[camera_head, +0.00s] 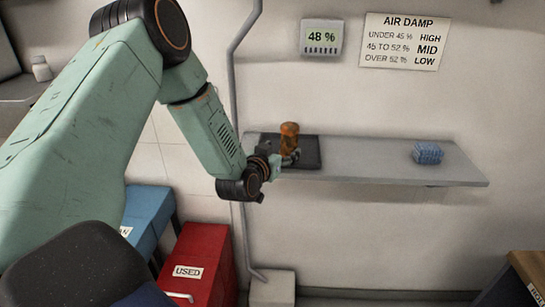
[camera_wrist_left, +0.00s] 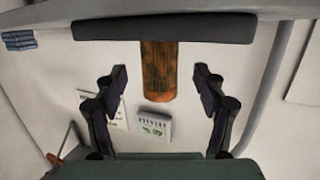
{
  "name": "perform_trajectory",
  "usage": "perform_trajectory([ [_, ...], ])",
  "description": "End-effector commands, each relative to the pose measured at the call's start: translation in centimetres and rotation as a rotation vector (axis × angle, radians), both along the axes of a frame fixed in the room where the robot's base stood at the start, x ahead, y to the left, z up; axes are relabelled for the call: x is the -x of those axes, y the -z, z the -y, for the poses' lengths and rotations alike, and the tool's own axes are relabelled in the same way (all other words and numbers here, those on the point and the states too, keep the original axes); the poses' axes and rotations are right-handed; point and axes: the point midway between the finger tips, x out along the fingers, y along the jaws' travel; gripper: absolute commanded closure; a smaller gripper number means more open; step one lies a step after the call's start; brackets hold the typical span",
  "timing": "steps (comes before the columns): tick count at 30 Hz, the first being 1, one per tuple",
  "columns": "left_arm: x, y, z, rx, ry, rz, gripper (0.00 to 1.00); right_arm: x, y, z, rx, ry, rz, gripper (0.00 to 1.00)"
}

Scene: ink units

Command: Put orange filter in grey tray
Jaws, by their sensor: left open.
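The orange filter (camera_head: 290,138) is a brownish-orange cylinder standing upright on the dark grey tray (camera_head: 309,146) on the wall shelf. My left gripper (camera_head: 288,160) is at the tray, close in front of the filter, and partly hides its lower part. In the left wrist view, the picture is upside down. The filter (camera_wrist_left: 159,72) hangs from the tray edge (camera_wrist_left: 164,27) there, in line with the gap between the open fingers (camera_wrist_left: 160,72). A gap shows on both sides of it. My right gripper is not in view.
The shelf (camera_head: 365,160) is bare between the tray and a blue ribbed block (camera_head: 427,153) at its right. A grey pipe (camera_head: 234,90) runs up the wall left of the shelf. A red bin marked USED (camera_head: 200,265) and a blue bin (camera_head: 148,215) stand below.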

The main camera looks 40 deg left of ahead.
Motion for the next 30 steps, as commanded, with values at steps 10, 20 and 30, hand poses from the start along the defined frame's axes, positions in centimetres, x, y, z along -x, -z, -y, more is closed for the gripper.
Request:
perform_trajectory([
  [10,4.6,-1.0,0.8,0.003,-0.003,0.000,0.29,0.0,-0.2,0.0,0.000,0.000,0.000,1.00],
  [20,5.9,0.3,2.2,0.009,0.023,-0.048,0.29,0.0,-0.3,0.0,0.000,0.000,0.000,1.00],
  [30,21.8,17.5,13.5,0.144,0.179,-0.754,0.29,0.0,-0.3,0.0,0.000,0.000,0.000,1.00],
])
